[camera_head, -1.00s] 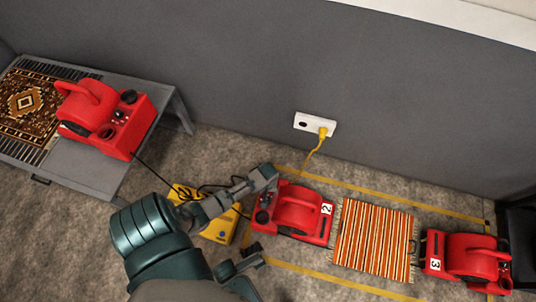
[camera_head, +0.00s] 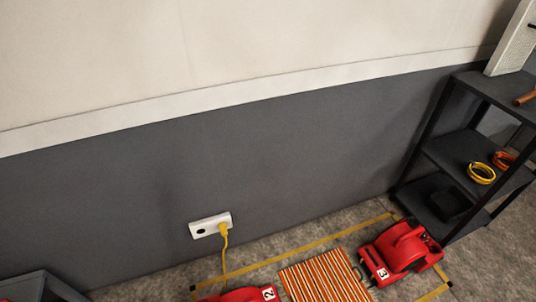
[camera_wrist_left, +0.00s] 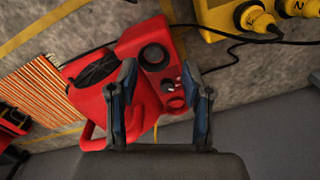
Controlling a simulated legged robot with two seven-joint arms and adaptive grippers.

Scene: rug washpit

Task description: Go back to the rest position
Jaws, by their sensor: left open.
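My left gripper (camera_wrist_left: 158,72) shows in the left wrist view, open, with its two fingers apart and nothing between them. A red blower (camera_wrist_left: 150,107) with black knobs lies below and beyond the fingers; I cannot tell the exact gap. Neither of my grippers is in the head view, and my right gripper is not seen at all. In the head view, the red blower marked 2 (camera_head: 238,296) is cut off by the bottom edge. The red blower marked 3 (camera_head: 402,249) stands further right, with a striped orange rug (camera_head: 325,279) between them.
A black shelf (camera_head: 470,152) stands at the right, holding yellow (camera_head: 481,173) and orange coils. A white wall outlet (camera_head: 209,226) has a yellow plug and cord. A grey table corner (camera_head: 38,287) shows lower left. A yellow power box (camera_wrist_left: 232,20) and black cables lie near the left gripper.

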